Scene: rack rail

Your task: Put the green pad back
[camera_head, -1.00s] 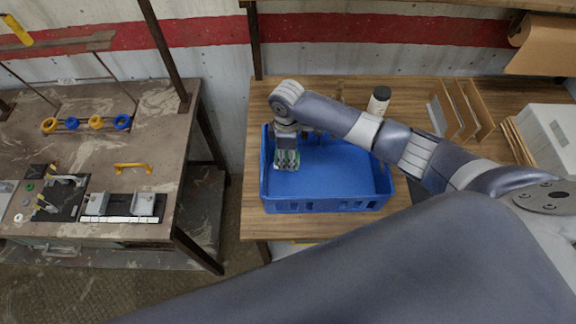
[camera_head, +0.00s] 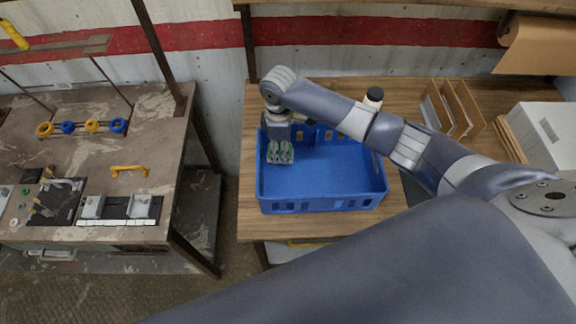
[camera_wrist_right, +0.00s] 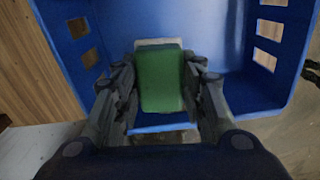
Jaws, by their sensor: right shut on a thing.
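The green pad (camera_wrist_right: 160,82) sits between the fingers of my right gripper (camera_wrist_right: 160,95), which is shut on it. A pale block or edge shows just behind the pad. In the head view the right gripper (camera_head: 280,154) hangs fingers down over the left part of the blue crate (camera_head: 318,205). The wrist view also shows the crate's blue walls (camera_wrist_right: 70,45) around the gripper. In the head view the pad is mostly hidden by the fingers. My left gripper is not in view.
A workbench (camera_head: 150,95) at left holds blue and yellow rings (camera_head: 92,126), a yellow handle (camera_head: 130,169) and metal fixtures (camera_head: 118,208). Behind the crate stands a bottle (camera_head: 373,97). Wooden dividers (camera_head: 455,108) and a white box (camera_head: 545,135) are at right. A dark post (camera_head: 160,50) stands between the tables.

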